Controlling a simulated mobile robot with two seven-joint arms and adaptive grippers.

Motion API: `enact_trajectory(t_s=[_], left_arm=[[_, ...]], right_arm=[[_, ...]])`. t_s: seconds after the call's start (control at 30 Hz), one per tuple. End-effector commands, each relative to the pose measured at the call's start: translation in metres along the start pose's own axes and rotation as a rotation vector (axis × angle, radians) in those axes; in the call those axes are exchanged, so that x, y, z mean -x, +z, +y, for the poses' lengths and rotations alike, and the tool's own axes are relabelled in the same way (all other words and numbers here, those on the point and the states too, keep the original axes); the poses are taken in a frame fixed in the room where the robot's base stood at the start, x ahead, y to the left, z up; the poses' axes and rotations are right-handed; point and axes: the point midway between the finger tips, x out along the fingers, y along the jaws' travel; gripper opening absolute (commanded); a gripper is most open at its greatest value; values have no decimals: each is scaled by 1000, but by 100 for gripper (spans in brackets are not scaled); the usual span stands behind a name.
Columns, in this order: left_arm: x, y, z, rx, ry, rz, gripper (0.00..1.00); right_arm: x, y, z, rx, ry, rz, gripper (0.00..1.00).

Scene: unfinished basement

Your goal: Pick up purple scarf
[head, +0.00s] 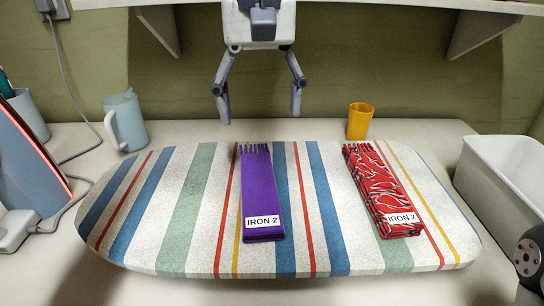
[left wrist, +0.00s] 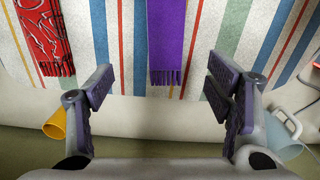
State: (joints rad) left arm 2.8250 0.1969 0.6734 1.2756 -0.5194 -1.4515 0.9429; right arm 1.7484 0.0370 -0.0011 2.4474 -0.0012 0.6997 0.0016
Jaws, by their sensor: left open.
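The purple scarf (head: 260,190) lies folded flat on the striped ironing board (head: 152,245), its fringe toward the back and a white "IRON 2" label near its front end. In the left wrist view the scarf (left wrist: 166,40) hangs in from the top edge, its fringed end centred between the fingers. My left gripper (head: 261,112) is open and empty, above and behind the fringed end, apart from it. The same gripper (left wrist: 162,92) shows both padded fingers spread wide in the left wrist view.
A red patterned scarf (head: 383,188), also labelled "IRON 2", lies right of the purple one. A yellow cup (head: 360,121) stands behind the board, a blue-grey mug (head: 126,121) at back left. An iron (head: 30,150) is at left, a white bin (head: 505,185) at right. A shelf overhangs the back.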

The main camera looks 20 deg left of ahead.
Motion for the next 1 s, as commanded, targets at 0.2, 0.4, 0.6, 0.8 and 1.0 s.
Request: enact_trajectory(t_s=[0.2, 0.4, 0.6, 0.8, 1.0], left_arm=[[-52, 1, -1, -2, -3, -11, 73], [-78, 2, -2, -2, -2, -9, 73], [-115, 4, -5, -3, -2, -8, 73], [-119, 4, -5, -2, -1, -3, 73], [-119, 4, -5, -2, -1, -3, 46]], right_arm=[[-10, 6, 0, 0, 1, -29, 0], [-13, 7, 0, 1, 2, -36, 0], [-19, 10, 1, 1, 3, -49, 0], [-19, 10, 1, 1, 3, -49, 0], [-19, 10, 1, 1, 3, -49, 0]])
